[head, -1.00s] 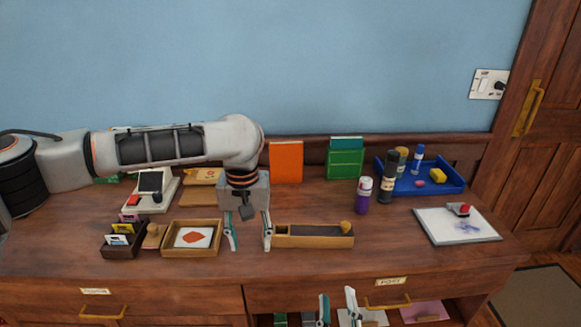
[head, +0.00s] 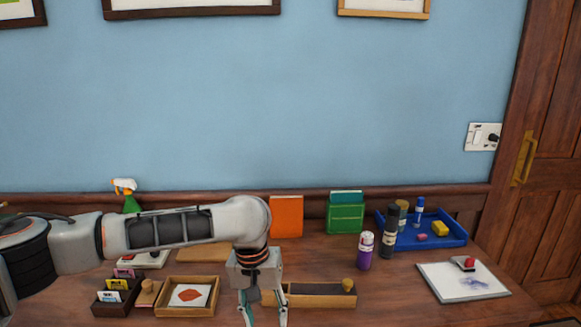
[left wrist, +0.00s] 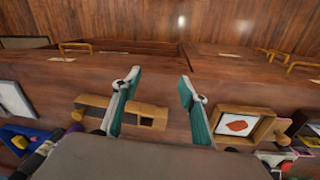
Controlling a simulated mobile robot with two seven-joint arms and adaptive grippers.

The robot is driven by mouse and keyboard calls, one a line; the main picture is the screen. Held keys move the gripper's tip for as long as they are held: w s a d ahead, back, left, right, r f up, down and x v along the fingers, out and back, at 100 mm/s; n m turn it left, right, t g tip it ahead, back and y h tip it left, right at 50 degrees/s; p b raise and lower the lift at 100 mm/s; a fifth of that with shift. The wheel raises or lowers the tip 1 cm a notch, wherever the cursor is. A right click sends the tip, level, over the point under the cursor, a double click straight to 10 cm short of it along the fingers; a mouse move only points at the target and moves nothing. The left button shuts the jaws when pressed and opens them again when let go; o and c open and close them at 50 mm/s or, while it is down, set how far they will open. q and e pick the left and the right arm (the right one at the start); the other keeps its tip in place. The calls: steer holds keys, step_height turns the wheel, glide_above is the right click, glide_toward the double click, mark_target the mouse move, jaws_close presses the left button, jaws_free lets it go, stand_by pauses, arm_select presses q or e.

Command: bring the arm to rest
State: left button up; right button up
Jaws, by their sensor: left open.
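My left arm comes in from the left across the desk in the head view. In the left wrist view the open left gripper (left wrist: 154,95) shows two teal fingers, with the wooden box (left wrist: 148,114) beyond and below the left finger. My right gripper is not in the head view now.
On the desk are a tray with a red-shape card (head: 213,290), a dark card holder (head: 113,298), a purple bottle (head: 365,252), a blue tray (head: 455,238) and a white pad (head: 440,283). An orange book (head: 286,217) and a green holder (head: 345,217) stand at the back.

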arm_select(q)
steer(key=s+d+f+m+t+h, duration=0.1)
steer(key=s+d+f+m+h, duration=0.1)
steer(key=s+d+f+h, duration=0.45)
steer(key=s+d+f+m+t+h, duration=0.15)
steer(key=d+f, duration=0.25)
steer(key=d, duration=0.6)
steer(key=a+f+n+t+y, duration=0.1)
steer(key=a+f+n+t, duration=0.1)
steer(key=a+f+t, duration=0.8)
steer(key=s+a+f+y, duration=0.1)
steer(key=s+a+f, duration=0.1)
steer(key=s+a, duration=0.2)
steer(key=s+a+f+m+g+y, duration=0.1)
steer(key=s+a+y, duration=0.1)
steer(key=a, duration=0.8)
steer(key=s+a+f+y, duration=0.2)
steer(key=s+a, duration=0.3)
steer(key=a, duration=0.2)
steer(key=shift+s+f+m+g, duration=0.35)
steer(key=shift+a, duration=0.1)
